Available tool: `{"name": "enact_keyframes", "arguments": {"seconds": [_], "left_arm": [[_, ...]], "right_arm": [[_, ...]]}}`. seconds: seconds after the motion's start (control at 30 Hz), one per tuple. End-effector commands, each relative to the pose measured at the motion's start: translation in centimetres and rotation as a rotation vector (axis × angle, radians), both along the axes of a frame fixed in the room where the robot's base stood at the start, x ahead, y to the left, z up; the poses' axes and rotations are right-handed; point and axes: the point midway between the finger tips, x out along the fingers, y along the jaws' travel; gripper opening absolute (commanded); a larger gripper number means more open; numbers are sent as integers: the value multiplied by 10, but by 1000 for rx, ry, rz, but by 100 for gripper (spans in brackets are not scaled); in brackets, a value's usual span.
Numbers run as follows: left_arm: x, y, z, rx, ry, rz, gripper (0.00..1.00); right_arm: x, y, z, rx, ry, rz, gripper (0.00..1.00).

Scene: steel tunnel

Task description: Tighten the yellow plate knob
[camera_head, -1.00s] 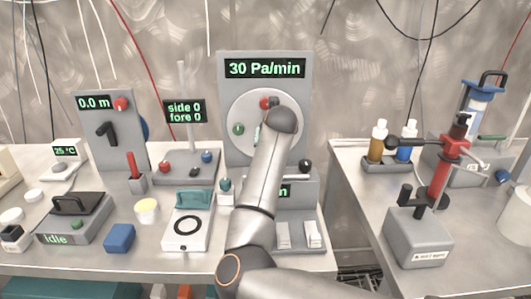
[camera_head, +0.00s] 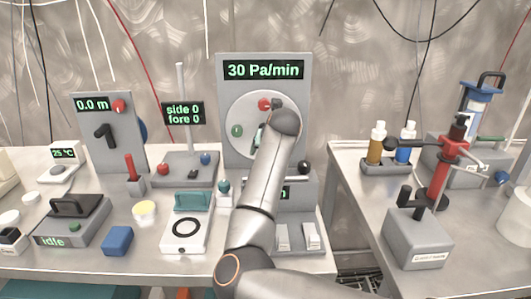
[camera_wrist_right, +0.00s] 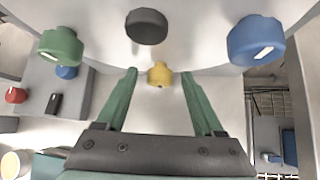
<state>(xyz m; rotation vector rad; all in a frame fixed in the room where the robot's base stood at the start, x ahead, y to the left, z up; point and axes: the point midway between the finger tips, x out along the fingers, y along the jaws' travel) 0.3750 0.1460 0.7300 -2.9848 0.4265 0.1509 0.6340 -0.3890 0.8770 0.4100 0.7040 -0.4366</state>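The yellow knob (camera_wrist_right: 160,74) shows in the right wrist view on the pale round plate, between and just beyond the tips of my right gripper's green fingers. My right gripper (camera_wrist_right: 159,80) is open, with clear space on both sides of the knob. Whether the fingertips reach level with the knob is hard to tell. In the head view the round plate (camera_head: 247,105) stands upright on a grey panel under a "30 Pa/min" display. My right arm covers its right and lower parts and hides the yellow knob. My left gripper is not in view.
Other plate knobs are near: a green knob (camera_wrist_right: 61,46), a black knob (camera_wrist_right: 146,26) and a blue knob (camera_wrist_right: 257,40). A red knob (camera_head: 264,104) shows at the plate's top. A black-knobbed lever (camera_head: 305,167) stands right of my arm. A gap separates the two tables.

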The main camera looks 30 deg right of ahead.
Motion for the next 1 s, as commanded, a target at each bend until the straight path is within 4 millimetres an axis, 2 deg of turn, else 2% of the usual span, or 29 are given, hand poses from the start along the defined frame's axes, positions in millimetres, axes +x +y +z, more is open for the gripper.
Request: {"name": "enact_keyframes", "arguments": {"seconds": [0.2,0.37,0.6,0.8,1.0], "left_arm": [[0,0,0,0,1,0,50],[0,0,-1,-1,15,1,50],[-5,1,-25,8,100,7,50],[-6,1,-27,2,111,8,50],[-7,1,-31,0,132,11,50]], "right_arm": [[-1,0,1,-1,-1,0,69],[-9,4,12,-2,-3,1,69],[-43,14,44,-4,-3,-3,69],[-70,24,71,-1,-2,-2,69],[-83,30,85,-1,-1,0,69]]}}
